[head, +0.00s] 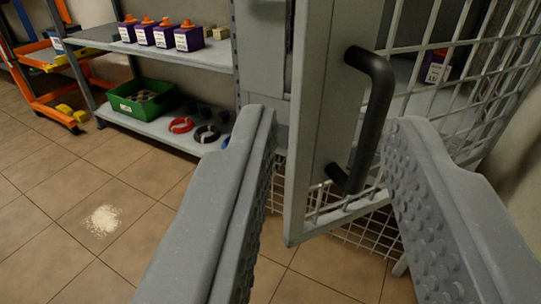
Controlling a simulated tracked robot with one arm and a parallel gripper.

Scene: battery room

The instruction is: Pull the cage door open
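The cage door (322,110) is a grey frame with white wire mesh, at the upper right in the head view. Its near vertical edge stands out from the cage, with a gap showing beside the post to its left. A black bar handle (377,110) is fixed to the door's frame, running down at a slant. My gripper (325,135) is open, with one grey ridged finger on each side of the handle. Both fingers look apart from the handle. The picture does not show clearly how far the handle lies ahead of the fingertips.
A grey shelf (150,50) left of the cage bears several purple batteries (188,38), a green bin (142,100) and cable coils (206,133). An orange trolley (38,95) stands farther left. White powder (102,220) lies on the otherwise clear tiled floor at left.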

